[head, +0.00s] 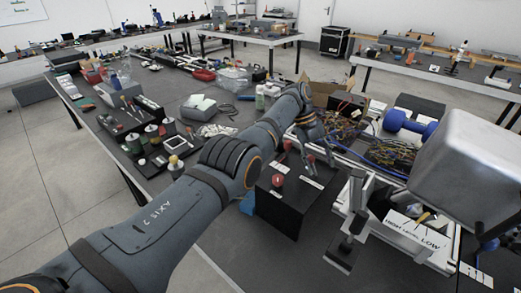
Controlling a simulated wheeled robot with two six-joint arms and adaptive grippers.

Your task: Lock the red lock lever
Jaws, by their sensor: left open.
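A black box (283,211) stands on the dark table near the middle of the head view. A red round-topped lever (278,181) stands up from its top at the left, beside small white labels. A second small red part (287,146) shows at the box's far side, partly hidden by my arm. My left arm reaches in from the lower left over the table. My left gripper (318,150) is above the far right part of the box, fingers pointing down, open, and apart from the red lever. My right gripper is not in view.
Tangled wires and a blue dumbbell (408,124) lie behind. Small parts crowd the table left of my arm.

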